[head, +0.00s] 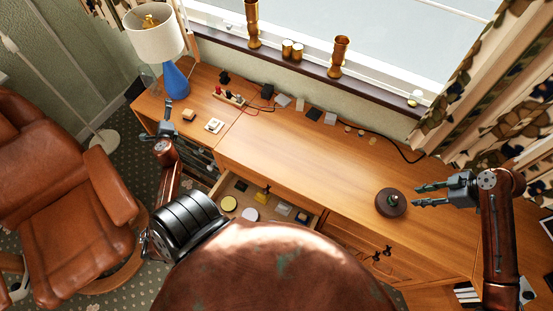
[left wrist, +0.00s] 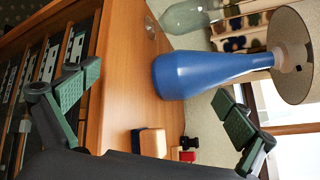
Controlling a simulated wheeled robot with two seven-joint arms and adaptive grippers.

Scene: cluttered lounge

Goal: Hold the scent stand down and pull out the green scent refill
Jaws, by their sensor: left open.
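The scent stand (head: 391,204) looks like a dark brown round base on the right part of the desk. A small green spot at its middle may be the green scent refill (head: 393,197); it is too small to tell clearly. My right gripper (head: 416,195) is just right of the stand, its two fingers apart and pointing at it, with nothing visible between them. My left gripper (head: 166,118) is at the desk's left end, far from the stand. In the left wrist view my left gripper (left wrist: 155,100) is open and empty, with green finger pads.
A blue lamp (head: 176,82) stands at the desk's left end, also large in the left wrist view (left wrist: 205,75). An open drawer (head: 235,190) holds several small items. Small blocks and cables lie along the back. The desk's middle (head: 300,150) is clear.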

